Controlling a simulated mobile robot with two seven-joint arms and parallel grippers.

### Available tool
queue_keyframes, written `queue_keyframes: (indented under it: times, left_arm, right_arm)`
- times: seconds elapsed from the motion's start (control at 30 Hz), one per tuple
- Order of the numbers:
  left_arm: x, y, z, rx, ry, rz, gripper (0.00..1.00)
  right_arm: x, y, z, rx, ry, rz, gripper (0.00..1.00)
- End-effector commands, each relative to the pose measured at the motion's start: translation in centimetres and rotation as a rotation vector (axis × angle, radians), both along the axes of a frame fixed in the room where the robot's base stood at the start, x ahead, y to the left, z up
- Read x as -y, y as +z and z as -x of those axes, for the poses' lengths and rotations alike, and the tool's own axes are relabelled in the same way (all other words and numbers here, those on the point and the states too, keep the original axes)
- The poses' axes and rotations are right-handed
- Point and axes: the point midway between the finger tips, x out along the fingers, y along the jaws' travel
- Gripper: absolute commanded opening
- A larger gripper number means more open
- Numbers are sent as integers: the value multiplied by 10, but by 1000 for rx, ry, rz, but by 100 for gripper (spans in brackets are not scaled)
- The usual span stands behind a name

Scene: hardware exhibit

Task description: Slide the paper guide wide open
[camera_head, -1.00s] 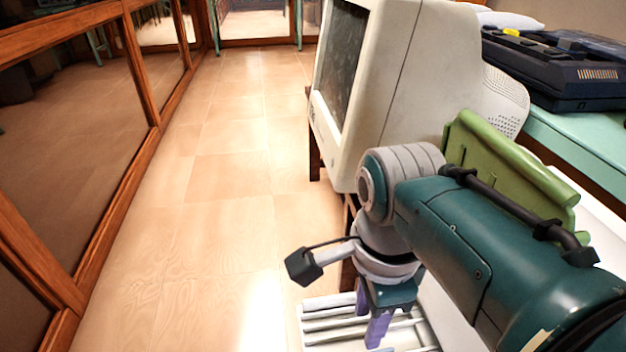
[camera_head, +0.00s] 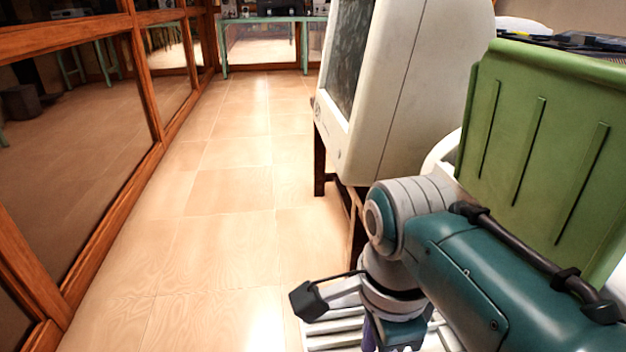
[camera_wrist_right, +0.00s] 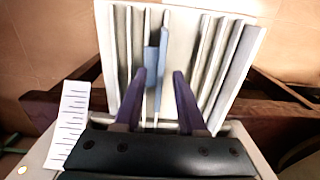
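The white slatted tray (camera_wrist_right: 243,62) extends away from me in the right wrist view. A blue-grey upright piece (camera_wrist_right: 152,64), which looks like the paper guide, stands near the tray's middle. My right gripper (camera_wrist_right: 160,73) has its purple fingers apart, one on each side of this piece. The left finger is very close to it; I cannot tell if they touch. In the head view, the tray (camera_head: 318,342) shows at the bottom edge, below my right gripper, whose purple finger is mostly hidden by my wrist. The guide is hidden there. My left gripper is not in view.
A beige monitor (camera_head: 430,90) stands just behind my right arm. A large green ribbed panel (camera_head: 540,150) rises behind the arm at right. A white strip with dark marks (camera_wrist_right: 70,125) lies left of the gripper. The tiled floor (camera_head: 215,220) at left is clear.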

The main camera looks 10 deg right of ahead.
Motion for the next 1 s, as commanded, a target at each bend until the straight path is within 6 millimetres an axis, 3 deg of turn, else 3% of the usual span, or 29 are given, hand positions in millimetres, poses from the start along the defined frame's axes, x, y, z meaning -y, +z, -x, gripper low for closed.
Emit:
queue_keyframes:
  times: [0.17,0.5,1.0]
  left_arm:
    - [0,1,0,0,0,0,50]
    - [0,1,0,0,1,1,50]
    - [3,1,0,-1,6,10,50]
  right_arm:
    - [0,1,0,0,0,0,39]
    - [0,1,0,-1,0,0,1]
    - [0,1,0,-1,0,0,0]
